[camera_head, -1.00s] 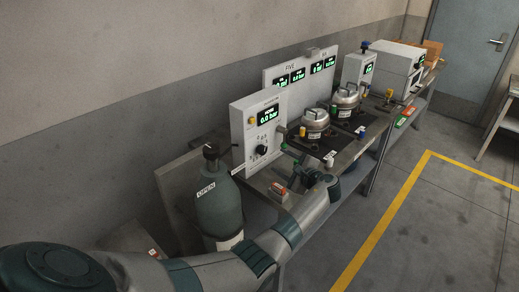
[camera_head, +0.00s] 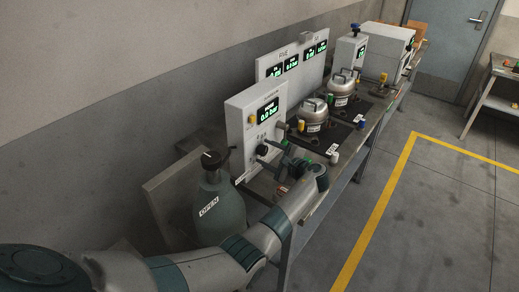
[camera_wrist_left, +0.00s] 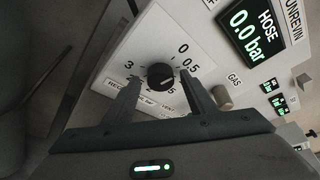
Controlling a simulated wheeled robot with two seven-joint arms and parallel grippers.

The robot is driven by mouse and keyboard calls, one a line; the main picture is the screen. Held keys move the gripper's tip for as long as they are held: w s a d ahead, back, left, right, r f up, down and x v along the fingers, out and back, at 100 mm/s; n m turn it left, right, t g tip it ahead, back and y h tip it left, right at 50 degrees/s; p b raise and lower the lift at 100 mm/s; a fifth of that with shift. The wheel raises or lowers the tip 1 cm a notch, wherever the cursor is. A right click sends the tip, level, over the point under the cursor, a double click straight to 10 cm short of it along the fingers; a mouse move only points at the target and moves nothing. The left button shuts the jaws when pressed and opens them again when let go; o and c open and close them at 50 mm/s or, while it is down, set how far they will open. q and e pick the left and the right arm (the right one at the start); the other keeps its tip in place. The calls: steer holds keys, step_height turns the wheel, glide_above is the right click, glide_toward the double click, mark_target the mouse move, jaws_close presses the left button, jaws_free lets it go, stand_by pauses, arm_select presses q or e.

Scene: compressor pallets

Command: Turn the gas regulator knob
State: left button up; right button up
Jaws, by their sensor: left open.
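The gas regulator knob is a round black knob (camera_wrist_left: 160,74) on a light panel with a printed scale, and it shows small in the head view (camera_head: 262,150). The panel (camera_head: 244,125) has a green display reading 0.0 bar (camera_wrist_left: 254,32). My left gripper (camera_wrist_left: 160,81) is open, with one finger on each side of the knob in the wrist view. In the head view the left gripper (camera_head: 273,152) is at the panel front. I cannot tell whether the fingers touch the knob. My right gripper is not in view.
A grey-green gas cylinder (camera_head: 218,208) labelled OPEN stands left of the panel. Two metal pots (camera_head: 313,112) stand farther along the bench. A small tan knob (camera_wrist_left: 222,97) sits beside the scale, near the right finger. The floor right of the bench is clear.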

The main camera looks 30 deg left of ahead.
arm_select(q)
steer(key=shift+w+a, duration=0.15)
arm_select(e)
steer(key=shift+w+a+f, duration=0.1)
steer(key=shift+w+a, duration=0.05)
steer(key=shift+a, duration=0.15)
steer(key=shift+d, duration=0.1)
arm_select(q)
steer(key=shift+c, duration=1.1)
steer(key=c, duration=0.8)
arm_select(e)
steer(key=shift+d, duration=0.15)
